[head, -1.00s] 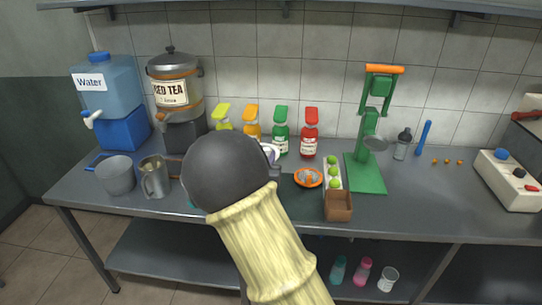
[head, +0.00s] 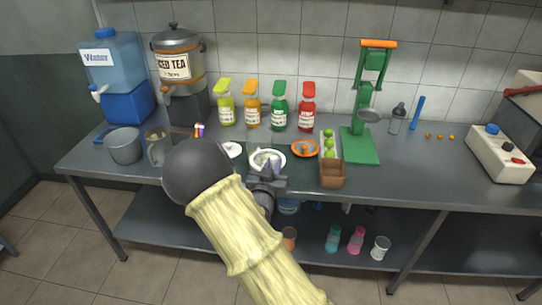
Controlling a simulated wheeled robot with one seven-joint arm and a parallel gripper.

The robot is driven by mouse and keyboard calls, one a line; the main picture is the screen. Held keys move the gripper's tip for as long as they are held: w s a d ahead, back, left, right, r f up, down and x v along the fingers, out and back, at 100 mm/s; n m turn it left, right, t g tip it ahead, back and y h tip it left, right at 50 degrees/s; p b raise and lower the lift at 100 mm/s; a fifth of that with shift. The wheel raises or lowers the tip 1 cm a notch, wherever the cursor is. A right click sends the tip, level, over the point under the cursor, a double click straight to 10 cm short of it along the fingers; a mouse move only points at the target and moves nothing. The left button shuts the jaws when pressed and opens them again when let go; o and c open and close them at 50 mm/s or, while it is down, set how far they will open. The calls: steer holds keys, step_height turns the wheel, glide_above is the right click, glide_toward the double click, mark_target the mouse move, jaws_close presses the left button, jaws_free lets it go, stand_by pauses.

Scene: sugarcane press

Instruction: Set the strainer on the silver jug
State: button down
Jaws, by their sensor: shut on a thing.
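The exact grip point is too small to make out.
A white dish (head: 233,149) lies between jug and strainer. An orange juicer (head: 305,149), a brown box (head: 332,173) and a green press (head: 360,148) stand to the right. Bottles line the back.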

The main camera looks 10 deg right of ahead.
steer(key=s+d+f+y, duration=0.1)
steer(key=s+f, duration=0.2)
steer(key=f, duration=0.3)
steer(key=s+f+n+y, duration=0.1)
steer(key=s+f, duration=0.2)
steer(key=f, duration=0.3)
steer(key=shift+s+d+f+t, duration=0.15)
steer(key=shift+s+d+t, duration=0.1)
steer(key=shift+d+t, duration=0.15)
steer(key=shift+a, duration=0.1)
